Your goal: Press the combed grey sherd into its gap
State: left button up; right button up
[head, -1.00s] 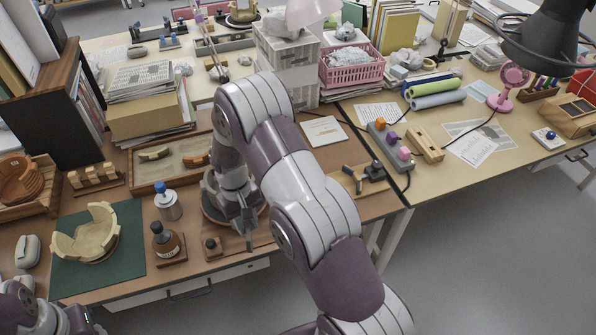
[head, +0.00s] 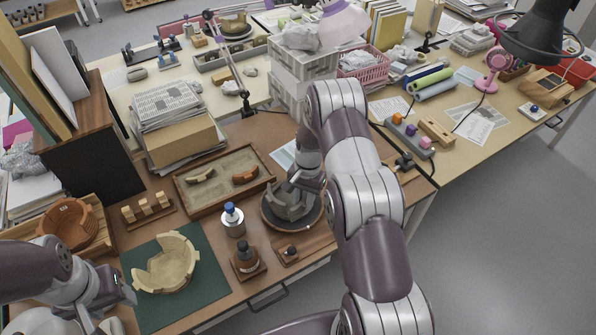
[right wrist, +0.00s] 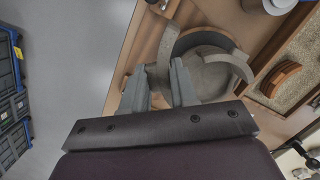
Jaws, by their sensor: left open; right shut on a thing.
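A grey broken pot (head: 285,206) stands on a dark round wheel (head: 268,221) on the brown table; its curved wall also shows in the right wrist view (right wrist: 241,68). My right gripper (head: 307,186) is down at the pot's right side. In the right wrist view its two fingers (right wrist: 159,86) are shut on the grey sherd (right wrist: 158,77), which sits at the pot's rim side. The fingers hide part of the sherd, and I cannot tell whether it is seated in the gap. My left gripper (head: 122,292) is open and empty beside the cream broken bowl (head: 168,268).
The cream bowl stands on a green mat (head: 205,289). A blue-capped bottle (head: 233,219), a brown bottle (head: 246,259) and a small dark-knobbed block (head: 289,253) stand left of and before the wheel. A tray with brown sherds (head: 222,190) lies behind.

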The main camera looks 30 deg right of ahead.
jog(key=w+m, duration=0.1)
jog(key=m, duration=0.1)
jog(key=w+d+m, duration=0.1)
jog(key=m, duration=0.1)
jog(key=w+d+m+t, duration=0.1)
jog(key=m, duration=0.2)
jog(key=shift+w+d+y, duration=0.15)
jog(key=shift+d+y, duration=0.05)
jog(key=shift+y, duration=0.1)
jog(key=shift+a+r, duration=0.1)
jog(key=shift+a, duration=0.15)
notch_tip(320, 180, down, 4)
jog(key=shift+d+f+b, duration=0.1)
jog(key=shift+d+b, duration=0.05)
jog(key=shift+b, duration=1.1)
pick_arm(q)
jog(key=f+b, duration=0.2)
jog(key=f, duration=0.1)
jog(key=f+b, duration=0.1)
jog(key=shift+w+d+f, duration=0.15)
jog(key=shift+d+f, duration=0.1)
pick_arm(e)
jog(key=f, duration=0.4)
jog(key=shift+w, duration=0.2)
pick_arm(q)
jog(key=shift+f, duration=0.15)
